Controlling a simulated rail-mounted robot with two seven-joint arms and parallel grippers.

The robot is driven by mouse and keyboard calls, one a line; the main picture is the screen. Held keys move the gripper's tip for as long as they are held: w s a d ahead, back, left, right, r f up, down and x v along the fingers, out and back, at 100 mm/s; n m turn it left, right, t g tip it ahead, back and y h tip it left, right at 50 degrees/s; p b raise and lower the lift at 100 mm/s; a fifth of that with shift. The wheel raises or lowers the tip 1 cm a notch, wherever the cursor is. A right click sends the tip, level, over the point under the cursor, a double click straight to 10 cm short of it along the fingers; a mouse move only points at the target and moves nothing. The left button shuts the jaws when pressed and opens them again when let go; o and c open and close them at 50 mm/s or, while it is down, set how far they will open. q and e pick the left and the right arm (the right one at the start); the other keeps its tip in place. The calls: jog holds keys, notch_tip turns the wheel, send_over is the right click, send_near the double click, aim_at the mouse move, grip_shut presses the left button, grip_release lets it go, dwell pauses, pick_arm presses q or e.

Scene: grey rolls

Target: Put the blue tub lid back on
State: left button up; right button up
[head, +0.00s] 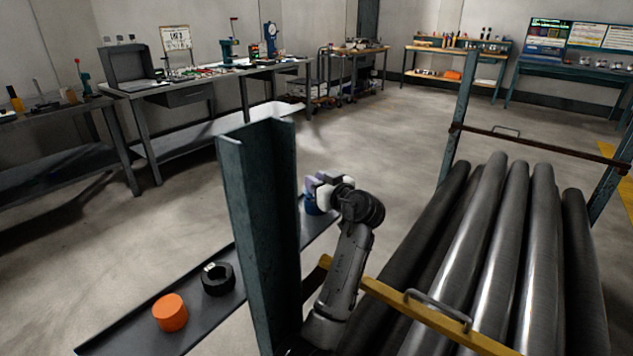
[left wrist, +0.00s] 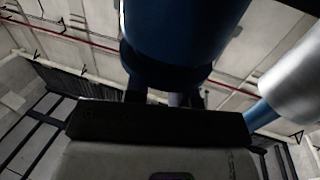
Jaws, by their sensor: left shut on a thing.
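My left gripper (head: 318,188) is beside the far end of a low dark shelf, just right of a blue-green steel post. It is shut on a blue part, which I take to be the blue tub lid. In the head view the blue tub (head: 311,206) shows only as a small patch under the gripper, partly hidden by the post and gripper. In the left wrist view a large blue round body (left wrist: 185,30) fills the top, with a narrower blue part below it by the dark fingers (left wrist: 163,98). I cannot tell where lid and tub meet. My right gripper is not in view.
The dark shelf (head: 130,335) also holds an orange round tub (head: 170,313) and a black round thing (head: 218,281). The post (head: 262,230) stands close to my left arm. Several grey rolls (head: 480,250) lie in a rack with a yellow bar (head: 440,318) at right.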

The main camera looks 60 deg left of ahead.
pick_arm(q)
jog(key=shift+f+b, duration=0.35)
jog(key=shift+f, duration=0.3)
jog(key=o, duration=1)
jog(key=shift+d+r, duration=0.1)
jog(key=shift+d, duration=0.25)
jog(key=w+d+p, duration=0.1)
jog(key=d+p, duration=0.4)
jog(key=d, duration=0.8)
jog(key=shift+w+r, duration=0.25)
jog(key=shift+r, duration=0.05)
